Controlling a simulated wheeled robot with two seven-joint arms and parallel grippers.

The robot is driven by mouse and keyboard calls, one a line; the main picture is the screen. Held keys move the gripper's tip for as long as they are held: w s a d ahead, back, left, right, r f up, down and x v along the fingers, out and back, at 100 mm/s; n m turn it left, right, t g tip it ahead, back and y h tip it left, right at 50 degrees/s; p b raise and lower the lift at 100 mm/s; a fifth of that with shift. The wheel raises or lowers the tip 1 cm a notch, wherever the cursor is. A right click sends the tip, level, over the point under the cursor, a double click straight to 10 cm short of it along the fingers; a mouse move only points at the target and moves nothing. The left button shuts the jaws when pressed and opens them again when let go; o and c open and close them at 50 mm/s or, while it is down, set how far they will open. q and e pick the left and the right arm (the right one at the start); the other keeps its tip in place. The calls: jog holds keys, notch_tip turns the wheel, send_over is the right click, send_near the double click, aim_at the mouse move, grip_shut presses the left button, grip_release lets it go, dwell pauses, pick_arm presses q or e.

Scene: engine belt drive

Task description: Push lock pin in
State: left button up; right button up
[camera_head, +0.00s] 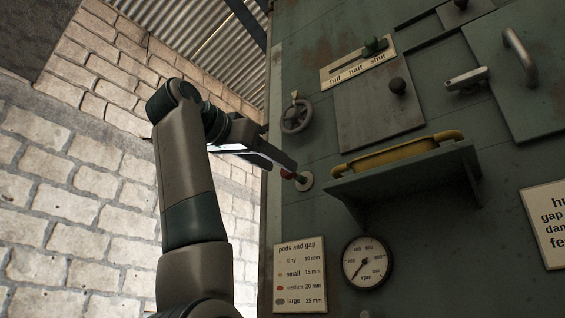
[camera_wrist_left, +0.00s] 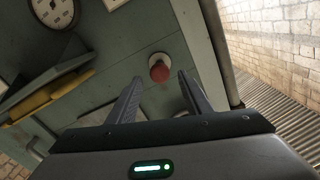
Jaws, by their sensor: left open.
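A red-headed knob on a pale round plate (camera_head: 304,181), which looks like the lock pin (camera_head: 287,174), sticks out of the green panel near its left edge. My left gripper (camera_head: 284,164) comes in from the left with its fingertips close to the red head. In the left wrist view the red head (camera_wrist_left: 159,72) shows in the gap between the two spread fingers, just beyond their tips. The gripper is open and holds nothing. I cannot tell whether a finger touches the head. My right gripper is not in view.
A green shelf (camera_head: 400,181) with a yellow bar (camera_head: 385,158) juts out right of the pin. A small handwheel (camera_head: 296,116) is above it. A dial gauge (camera_head: 367,262) and a "pods and gap" sign (camera_head: 300,274) are below. A brick wall stands at left.

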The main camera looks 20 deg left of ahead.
pick_arm(q)
jog(key=shift+p+x, duration=0.35)
jog(key=shift+x, duration=1.3)
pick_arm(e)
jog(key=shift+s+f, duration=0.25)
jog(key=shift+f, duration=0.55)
pick_arm(q)
grip_shut()
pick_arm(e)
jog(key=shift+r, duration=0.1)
